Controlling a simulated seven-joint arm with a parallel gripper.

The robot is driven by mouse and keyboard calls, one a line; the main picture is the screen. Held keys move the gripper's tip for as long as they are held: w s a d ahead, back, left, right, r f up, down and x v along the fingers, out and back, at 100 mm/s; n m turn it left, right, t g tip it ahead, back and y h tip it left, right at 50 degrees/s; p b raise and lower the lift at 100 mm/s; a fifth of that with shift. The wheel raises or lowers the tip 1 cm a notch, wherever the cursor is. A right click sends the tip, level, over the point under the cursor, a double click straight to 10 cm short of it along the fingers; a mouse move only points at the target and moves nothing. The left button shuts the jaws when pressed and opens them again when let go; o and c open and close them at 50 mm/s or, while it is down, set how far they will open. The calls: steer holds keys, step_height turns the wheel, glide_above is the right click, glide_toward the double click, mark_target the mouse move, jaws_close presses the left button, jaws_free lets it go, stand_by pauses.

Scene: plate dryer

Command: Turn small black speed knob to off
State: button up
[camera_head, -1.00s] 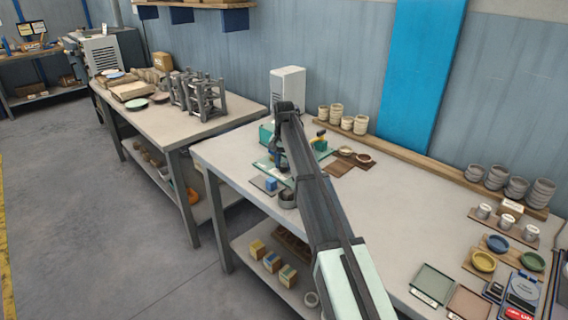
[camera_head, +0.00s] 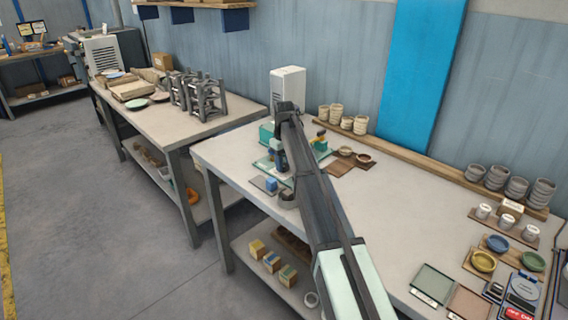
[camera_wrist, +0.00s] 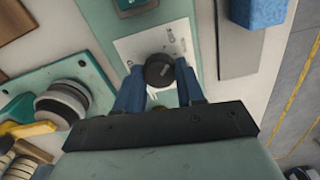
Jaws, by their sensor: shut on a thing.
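The small black speed knob (camera_wrist: 159,71) shows in the wrist view on a white dial plate (camera_wrist: 132,46) fixed to a teal panel. Two blue fingers of my gripper (camera_wrist: 160,85) stand on either side of the knob and are shut on it. Marks are printed on the plate around the knob, but they are too small to read. In the head view my gripper (camera_head: 278,158) is low over the teal machine at the far left part of the workbench. My arm hides much of the machine there, and the knob cannot be made out.
A blue block (camera_wrist: 258,12) lies on a grey strip (camera_wrist: 237,45) beside the panel. In the head view, a white box (camera_head: 287,88) stands behind the machine.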

mark_target(284, 164)
steer(key=shift+n, duration=1.4)
steer(key=o, duration=1)
steer(key=shift+o, duration=0.2)
step_height(284, 164, up, 14)
steer(key=shift+f, duration=0.15)
